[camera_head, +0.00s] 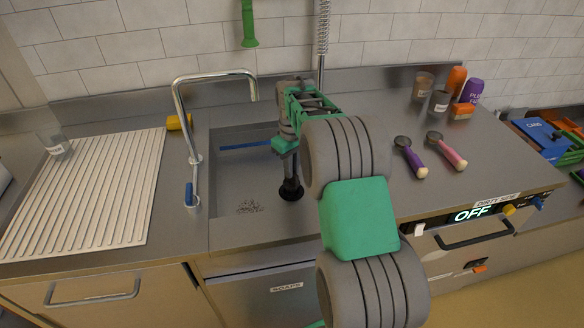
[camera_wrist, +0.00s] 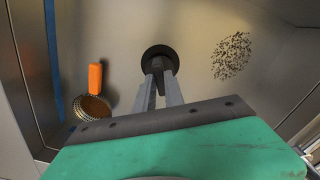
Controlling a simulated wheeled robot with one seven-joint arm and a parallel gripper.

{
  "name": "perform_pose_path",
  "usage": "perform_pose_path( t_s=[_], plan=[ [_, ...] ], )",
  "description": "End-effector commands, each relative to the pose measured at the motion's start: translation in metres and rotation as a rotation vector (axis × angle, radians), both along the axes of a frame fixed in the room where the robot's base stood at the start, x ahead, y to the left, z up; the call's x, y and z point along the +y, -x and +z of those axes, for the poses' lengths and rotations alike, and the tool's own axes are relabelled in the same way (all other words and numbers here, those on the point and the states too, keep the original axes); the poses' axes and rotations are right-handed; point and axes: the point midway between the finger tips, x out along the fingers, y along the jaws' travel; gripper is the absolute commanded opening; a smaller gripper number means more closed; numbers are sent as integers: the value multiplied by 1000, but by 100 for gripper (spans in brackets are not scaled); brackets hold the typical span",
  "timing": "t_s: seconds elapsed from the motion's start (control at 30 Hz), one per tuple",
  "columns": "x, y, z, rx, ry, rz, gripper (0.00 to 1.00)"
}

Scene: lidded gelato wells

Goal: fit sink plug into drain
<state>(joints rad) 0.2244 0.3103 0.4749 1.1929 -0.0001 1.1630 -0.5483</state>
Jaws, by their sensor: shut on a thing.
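The sink plug (camera_wrist: 158,52) is a black disc with a dark knob, seen from above in the wrist view. My gripper (camera_wrist: 160,76) is shut on the knob, with the fingers pointing down at it. In the head view the plug (camera_head: 291,192) is low over the floor of the steel sink (camera_head: 226,178), right of its middle. I see no open drain hole; the drain may be hidden under the plug. I cannot tell whether the plug touches the floor or is seated.
A patch of dark crumbs (camera_head: 249,207) lies on the sink floor. An orange-handled strainer (camera_wrist: 96,84) and a blue strip (camera_wrist: 53,55) are near the plug in the wrist view.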

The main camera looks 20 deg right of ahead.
Motion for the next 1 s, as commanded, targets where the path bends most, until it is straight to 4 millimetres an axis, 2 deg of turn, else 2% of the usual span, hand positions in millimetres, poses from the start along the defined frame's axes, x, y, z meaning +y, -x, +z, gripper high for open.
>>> perform_pose_path(
  t_s=[1.0],
  plan=[
    [0, 0, -22, 0, 0, 0, 0]
  ],
)
